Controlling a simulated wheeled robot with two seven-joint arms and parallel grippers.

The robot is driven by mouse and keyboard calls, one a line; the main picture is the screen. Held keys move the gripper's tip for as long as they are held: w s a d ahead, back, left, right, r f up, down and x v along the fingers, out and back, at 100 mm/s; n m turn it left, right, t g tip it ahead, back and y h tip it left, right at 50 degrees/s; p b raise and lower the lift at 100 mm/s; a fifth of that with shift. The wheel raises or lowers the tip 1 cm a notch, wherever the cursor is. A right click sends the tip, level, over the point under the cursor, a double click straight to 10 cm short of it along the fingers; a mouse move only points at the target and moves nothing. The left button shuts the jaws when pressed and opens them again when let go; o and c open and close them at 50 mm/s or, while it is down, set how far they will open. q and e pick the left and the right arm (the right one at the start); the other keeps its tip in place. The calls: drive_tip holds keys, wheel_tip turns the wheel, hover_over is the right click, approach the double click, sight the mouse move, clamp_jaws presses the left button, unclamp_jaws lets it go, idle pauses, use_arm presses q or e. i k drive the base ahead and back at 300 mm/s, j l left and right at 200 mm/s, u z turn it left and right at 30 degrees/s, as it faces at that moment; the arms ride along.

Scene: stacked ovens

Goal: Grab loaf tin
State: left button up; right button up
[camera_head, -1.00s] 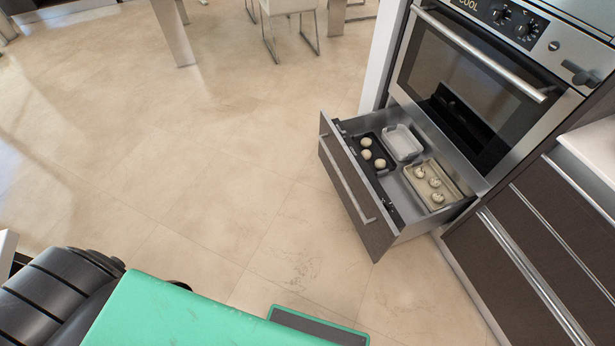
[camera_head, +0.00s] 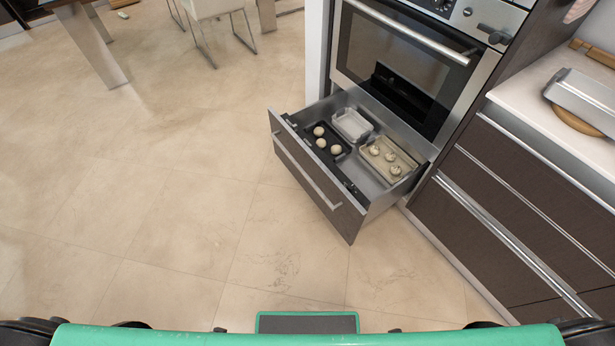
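A silver rectangular tin (camera_head: 583,98) rests on a round wooden board (camera_head: 577,119) on the counter at the right edge; it looks like a loaf tin, and the picture's edge cuts it off. The open drawer (camera_head: 313,183) under the oven also holds an empty light grey tin (camera_head: 352,125), a dark tray (camera_head: 331,143) with three pale dough balls, and a beige tray (camera_head: 408,162) with several topped balls. I cannot tell for certain which tin is the loaf tin. Neither of my grippers is in view.
The oven (camera_head: 402,62) stands above the pulled-out drawer. Dark drawer fronts (camera_head: 511,205) support the pale counter (camera_head: 542,75) on the right. A wooden utensil (camera_head: 592,52) lies at the back of the counter. A chair (camera_head: 213,12) and table stand far left.

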sight(595, 103)
drive_tip(key=z, duration=1.7)
